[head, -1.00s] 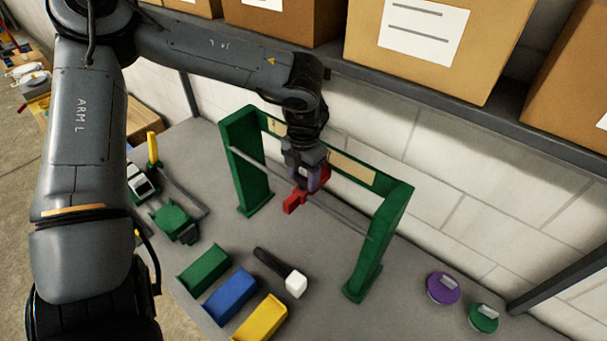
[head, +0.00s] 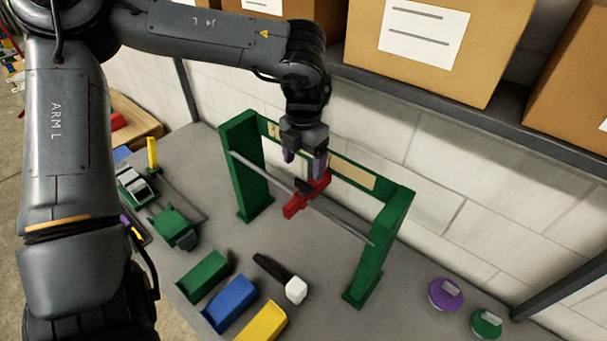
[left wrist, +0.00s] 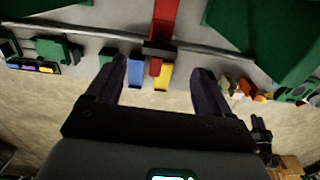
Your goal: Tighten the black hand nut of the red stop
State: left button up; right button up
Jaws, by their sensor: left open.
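The red stop (head: 296,207) sits on the thin grey rod (head: 340,219) that runs between the two posts of the green frame (head: 243,170). Its black hand nut (head: 303,186) shows as a small dark piece against the red. In the left wrist view the red stop (left wrist: 165,18) and the dark nut (left wrist: 158,48) lie ahead, between the lines of my fingers. My left gripper (head: 306,162) points down just above the stop, open and empty, with its purple-grey fingers apart. It also shows in the left wrist view (left wrist: 161,70).
Green (head: 203,276), blue (head: 230,303) and yellow (head: 262,322) bins stand in front of the frame, beside a black-handled mallet (head: 280,277). Purple (head: 445,293) and green (head: 486,322) discs lie at right. A shelf with cardboard boxes (head: 425,45) overhangs behind.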

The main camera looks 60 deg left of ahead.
aim_at(303, 183)
pick_arm(q)
notch_tip(303, 183, up, 5)
jog(key=shift+f, duration=0.2)
jog(key=shift+s, duration=0.1)
dwell(0.4)
